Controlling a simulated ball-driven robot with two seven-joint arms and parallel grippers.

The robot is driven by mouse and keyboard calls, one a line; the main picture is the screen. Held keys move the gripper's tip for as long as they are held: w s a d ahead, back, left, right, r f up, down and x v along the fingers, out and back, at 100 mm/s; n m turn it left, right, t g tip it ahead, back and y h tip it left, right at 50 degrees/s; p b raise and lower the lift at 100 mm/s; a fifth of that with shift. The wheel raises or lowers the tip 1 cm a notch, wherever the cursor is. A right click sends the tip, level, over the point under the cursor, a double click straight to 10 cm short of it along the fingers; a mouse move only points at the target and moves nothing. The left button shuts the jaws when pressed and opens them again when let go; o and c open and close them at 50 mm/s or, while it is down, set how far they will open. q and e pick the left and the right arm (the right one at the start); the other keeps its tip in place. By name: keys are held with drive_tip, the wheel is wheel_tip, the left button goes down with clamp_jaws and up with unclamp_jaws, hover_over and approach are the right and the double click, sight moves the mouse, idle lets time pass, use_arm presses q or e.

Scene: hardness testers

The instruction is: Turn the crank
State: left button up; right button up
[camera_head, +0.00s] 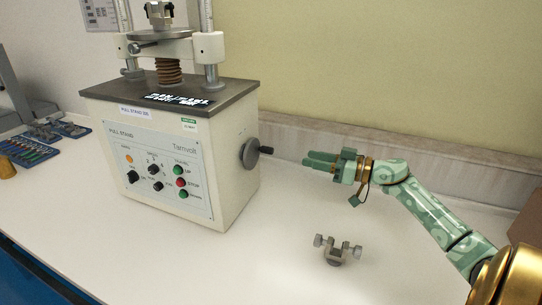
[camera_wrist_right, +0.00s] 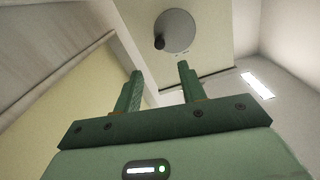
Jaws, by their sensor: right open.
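The crank (camera_head: 251,152) is a dark grey disc with a short black handle on the right side of the white pull stand (camera_head: 232,186). In the right wrist view the crank disc (camera_wrist_right: 175,30) shows beyond the fingertips, with its black handle at the disc's lower left. My right gripper (camera_head: 306,160) comes in from the right and points at the crank, with a gap between fingertips and handle. In the right wrist view the right gripper (camera_wrist_right: 158,70) has its two green fingers apart and nothing between them. My left gripper is not seen.
A small metal clamp (camera_head: 337,250) lies on the white table (camera_head: 285,270) below my right arm. Blue tool trays (camera_head: 25,152) lie at the left. The wall (camera_head: 400,70) runs close behind my right gripper. The table front is mostly clear.

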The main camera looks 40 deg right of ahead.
sight(272, 151)
drive_tip(key=b+x, duration=0.3)
drive_tip(key=x, duration=0.9)
drive_tip(key=shift+w+f+b, duration=0.1)
drive_tip(key=shift+b, duration=0.25)
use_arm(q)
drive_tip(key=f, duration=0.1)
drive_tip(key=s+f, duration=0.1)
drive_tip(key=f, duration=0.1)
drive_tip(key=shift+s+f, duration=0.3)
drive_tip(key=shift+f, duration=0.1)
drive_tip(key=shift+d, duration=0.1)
use_arm(e)
clamp_jaws()
